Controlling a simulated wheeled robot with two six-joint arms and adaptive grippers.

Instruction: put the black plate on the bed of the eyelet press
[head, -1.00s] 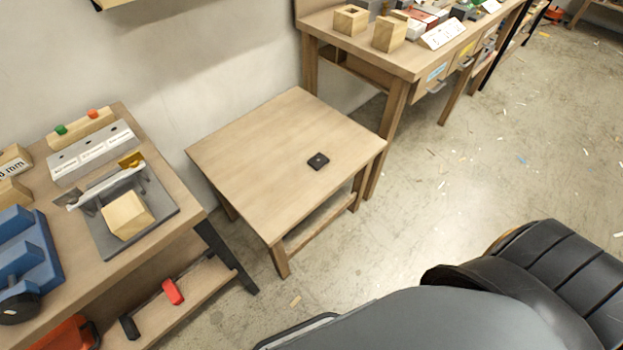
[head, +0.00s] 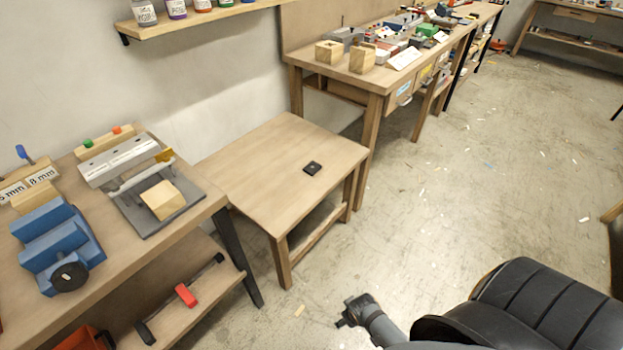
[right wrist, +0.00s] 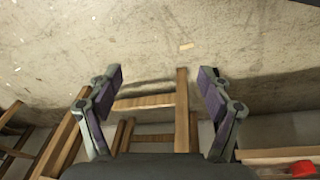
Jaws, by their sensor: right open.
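My right gripper (right wrist: 160,78) is open and empty in the right wrist view, above the floor and wooden frames. The dark end of an arm (head: 355,310) shows low in the head view, in front of the low table and well away from the plate. My left gripper is not identifiable in view.
The low table (head: 265,185) is otherwise bare. The left bench also holds a blue vise (head: 55,245) and labelled blocks; a red-handled tool (head: 186,295) lies on its lower shelf. A longer bench (head: 372,80) with several items stands behind. Floor at the right is open.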

